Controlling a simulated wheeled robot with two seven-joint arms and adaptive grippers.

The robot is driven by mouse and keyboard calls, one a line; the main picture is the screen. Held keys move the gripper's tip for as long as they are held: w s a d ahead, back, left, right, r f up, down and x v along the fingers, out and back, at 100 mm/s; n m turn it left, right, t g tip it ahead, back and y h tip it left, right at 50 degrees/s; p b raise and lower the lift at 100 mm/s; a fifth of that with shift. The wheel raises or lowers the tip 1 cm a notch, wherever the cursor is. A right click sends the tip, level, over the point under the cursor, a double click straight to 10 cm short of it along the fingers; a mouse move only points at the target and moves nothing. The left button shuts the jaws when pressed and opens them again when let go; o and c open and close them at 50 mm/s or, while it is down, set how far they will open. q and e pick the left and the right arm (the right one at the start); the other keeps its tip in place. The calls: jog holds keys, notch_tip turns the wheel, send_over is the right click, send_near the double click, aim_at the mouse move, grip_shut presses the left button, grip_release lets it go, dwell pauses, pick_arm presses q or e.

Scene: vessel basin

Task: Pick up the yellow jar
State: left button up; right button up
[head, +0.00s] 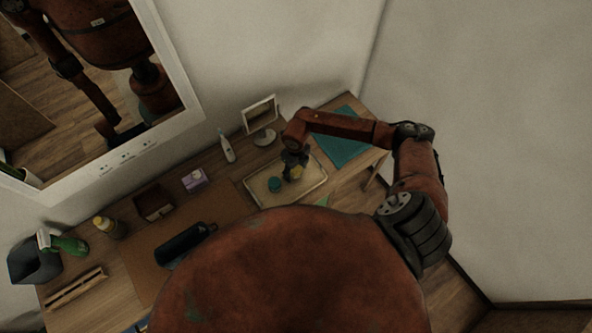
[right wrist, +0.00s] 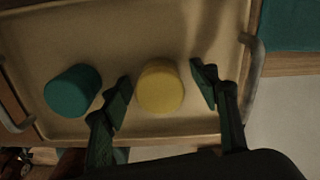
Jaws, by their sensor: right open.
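The yellow jar (right wrist: 160,86) stands on a beige tray (right wrist: 190,22) in the right wrist view. In the head view the yellow jar (head: 297,172) is partly hidden by my right gripper (head: 292,168). In the right wrist view my right gripper (right wrist: 162,85) is open, with one finger on each side of the yellow jar and a gap on both sides. A teal jar (right wrist: 72,91) stands on the same tray, left of the left finger. It also shows in the head view (head: 274,184). My left gripper is not in view.
A small mirror (head: 260,116) and a white bottle (head: 227,147) stand behind the tray. A teal cloth (head: 342,138) lies to its right. A purple box (head: 194,180), a brown box (head: 153,203), a dark bottle (head: 184,244) and a green spray bottle (head: 66,243) are further left.

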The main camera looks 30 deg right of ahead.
jog(key=shift+c, duration=0.7)
jog(key=c, duration=1.2)
jog(key=shift+r, duration=0.15)
